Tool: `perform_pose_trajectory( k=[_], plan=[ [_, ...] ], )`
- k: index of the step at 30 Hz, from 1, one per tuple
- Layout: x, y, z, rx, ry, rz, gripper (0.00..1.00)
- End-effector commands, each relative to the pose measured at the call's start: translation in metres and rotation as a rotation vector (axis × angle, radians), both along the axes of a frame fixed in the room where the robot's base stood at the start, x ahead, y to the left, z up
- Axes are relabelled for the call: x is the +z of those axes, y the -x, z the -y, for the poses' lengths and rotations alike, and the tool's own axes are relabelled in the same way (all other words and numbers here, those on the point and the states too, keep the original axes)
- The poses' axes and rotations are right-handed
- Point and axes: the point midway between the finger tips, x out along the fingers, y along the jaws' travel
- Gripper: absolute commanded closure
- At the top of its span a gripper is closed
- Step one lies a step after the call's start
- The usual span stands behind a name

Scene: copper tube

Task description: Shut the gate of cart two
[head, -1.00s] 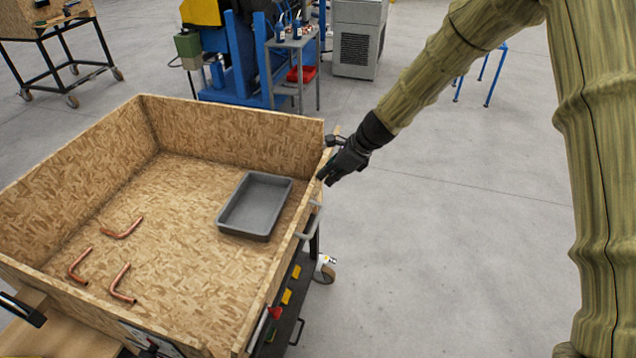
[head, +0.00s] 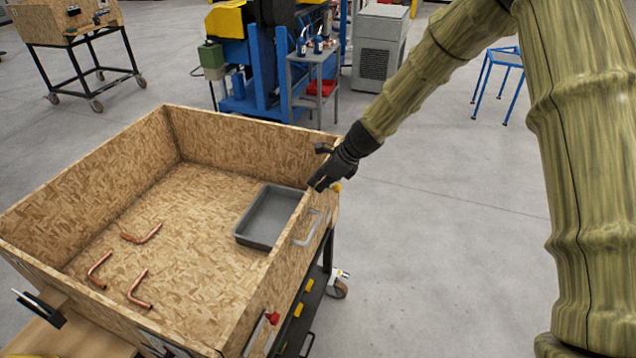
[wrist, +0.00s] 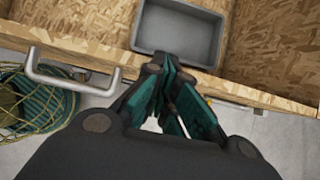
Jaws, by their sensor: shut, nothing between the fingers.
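A cart with an open-topped chipboard box (head: 165,140) fills the left of the head view; I cannot read a number on it. Its right-hand panel (head: 285,270) carries a pale handle (head: 307,228) on the outer face and now looks upright or nearly so. I cannot tell whether it is latched. My gripper (head: 318,184) is shut and empty at the far end of this panel, by its top edge. In the wrist view the gripper (wrist: 170,90) lies over the panel's edge (wrist: 225,90), with the handle (wrist: 70,80) to its left. Contact is unclear.
A grey tray (head: 243,236) and several bent copper tubes (head: 141,238) lie in the box. Another cart (head: 75,30) stands far left, and blue machinery (head: 262,80) is behind. The floor to the right (head: 440,230) is clear.

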Motion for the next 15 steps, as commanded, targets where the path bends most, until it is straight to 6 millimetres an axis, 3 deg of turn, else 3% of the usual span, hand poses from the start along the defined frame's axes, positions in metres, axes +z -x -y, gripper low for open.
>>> perform_pose_trajectory(
  k=[8, 15],
  plan=[
    [-0.001, 0.003, 0.006, -0.001, 0.0, -0.003, 1.0],
    [0.0, 0.011, 0.028, 0.003, 0.0, -0.003, 1.0]
  ],
)
